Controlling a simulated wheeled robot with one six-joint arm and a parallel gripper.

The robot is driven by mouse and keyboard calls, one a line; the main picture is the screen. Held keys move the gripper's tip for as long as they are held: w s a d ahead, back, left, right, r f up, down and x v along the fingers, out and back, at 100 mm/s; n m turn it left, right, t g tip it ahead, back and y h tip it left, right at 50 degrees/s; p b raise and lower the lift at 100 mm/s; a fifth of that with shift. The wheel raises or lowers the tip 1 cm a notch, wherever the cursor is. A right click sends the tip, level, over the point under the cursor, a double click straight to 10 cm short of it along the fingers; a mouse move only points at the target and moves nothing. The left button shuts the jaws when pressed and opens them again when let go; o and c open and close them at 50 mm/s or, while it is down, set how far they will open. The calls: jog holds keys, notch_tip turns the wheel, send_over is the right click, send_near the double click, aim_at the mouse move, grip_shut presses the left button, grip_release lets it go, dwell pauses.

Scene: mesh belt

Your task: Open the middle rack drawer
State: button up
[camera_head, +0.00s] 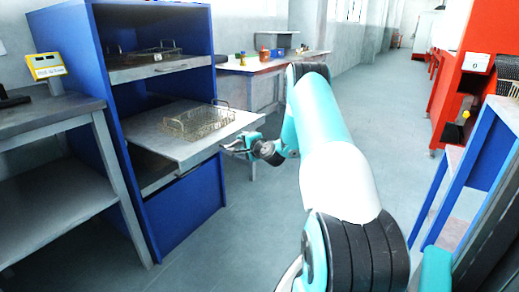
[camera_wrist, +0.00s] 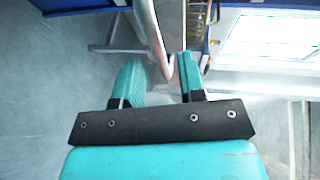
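The blue rack (camera_head: 188,216) stands at the left in the head view. Its middle drawer (camera_head: 172,146) is pulled well out and carries a wire basket. My gripper (camera_head: 234,145) is at the drawer's front edge. In the wrist view the two teal fingers of my gripper (camera_wrist: 163,76) stand apart. A curved metal handle (camera_wrist: 155,38) reaches in between them, with narrow gaps seeming to show on both sides. Contact with the handle is hard to judge in the head view.
The upper drawer (camera_head: 160,68) is in the rack with another basket on it. A grey table (camera_head: 50,118) with a yellow device (camera_head: 46,66) adjoins the rack at left. A blue frame (camera_head: 470,180) and red machines (camera_head: 480,60) stand right. The aisle floor (camera_head: 400,100) is clear.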

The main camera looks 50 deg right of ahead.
jog(key=b+v, duration=0.1)
jog(key=v, duration=1.3)
jog(key=shift+w, duration=0.1)
